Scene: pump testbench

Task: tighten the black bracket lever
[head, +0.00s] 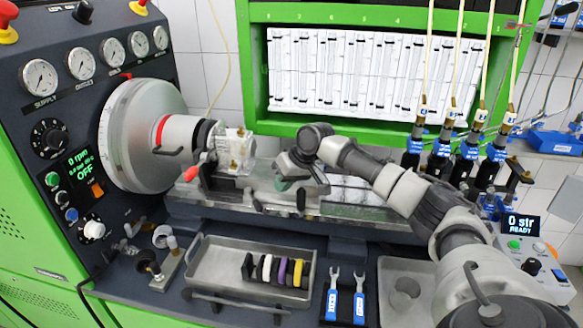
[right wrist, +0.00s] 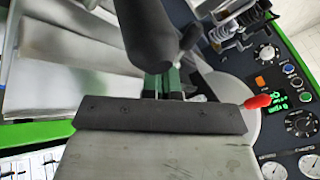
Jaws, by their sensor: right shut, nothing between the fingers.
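My right gripper (head: 284,184) reaches in from the right in the head view and points down over the metal bed rail in front of the pump mount. Its green fingers (right wrist: 164,86) are shut and empty. In the right wrist view, a thick black cylindrical part with a small side handle (right wrist: 187,40) lies just beyond the fingertips and partly covers them. I cannot tell whether the fingers touch it. In the head view, a short dark upright bar (head: 301,200) stands at the rail's front edge, close to the gripper; it may be the bracket lever. My left gripper is not in view.
A red-tipped lever (head: 191,173) sticks out left of the gripper, below the pale pump block (head: 234,151) and the large round flywheel (head: 140,135). A metal tray (head: 215,262) with coloured pieces and two blue-handled wrenches (head: 346,303) lie in front. Glass tubes stand behind.

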